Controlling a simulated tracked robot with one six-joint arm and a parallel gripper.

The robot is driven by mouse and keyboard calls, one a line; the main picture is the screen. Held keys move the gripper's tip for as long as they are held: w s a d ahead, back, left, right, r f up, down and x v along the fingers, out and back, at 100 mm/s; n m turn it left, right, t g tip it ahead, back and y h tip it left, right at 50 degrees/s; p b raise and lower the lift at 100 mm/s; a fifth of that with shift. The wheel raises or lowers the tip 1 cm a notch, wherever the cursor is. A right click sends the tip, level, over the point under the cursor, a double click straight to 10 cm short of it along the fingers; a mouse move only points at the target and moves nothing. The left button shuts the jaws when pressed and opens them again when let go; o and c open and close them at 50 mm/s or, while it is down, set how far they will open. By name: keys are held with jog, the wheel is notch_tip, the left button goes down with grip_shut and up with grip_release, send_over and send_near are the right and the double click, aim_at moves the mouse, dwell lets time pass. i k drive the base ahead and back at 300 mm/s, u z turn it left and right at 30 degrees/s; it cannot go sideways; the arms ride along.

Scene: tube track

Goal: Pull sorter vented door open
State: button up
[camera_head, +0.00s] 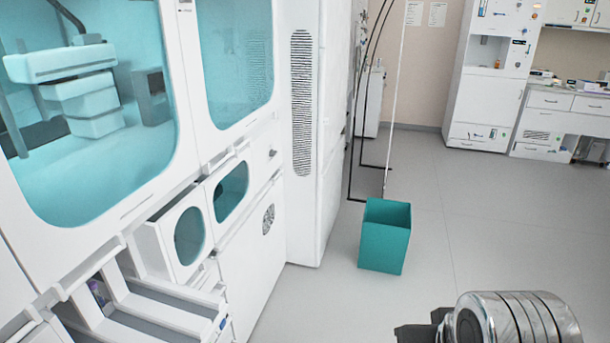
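A white lower door (250,255) with a small round grey vent sits in the front of the long white machine, left of centre. It looks flush with the front, so it appears closed. I cannot make out a handle on it. A tall white panel with a long slotted vent (301,105) stands just to its right. The end of my arm shows at the bottom right as a ribbed metal cylinder. Dark parts beside it seem to belong to my gripper (420,332), cut off by the bottom edge. It is apart from the door, across open floor.
A teal bin (385,236) stands on the floor right of the machine. Open drawers (165,312) and windowed bins (188,235) jut out at the lower left. Grey floor (330,300) is clear before the door. White cabinets (490,85) stand at the back right.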

aim_at(250, 261)
jog(key=z, duration=0.35)
jog(key=i, duration=2.8)
jog(key=u, duration=1.4)
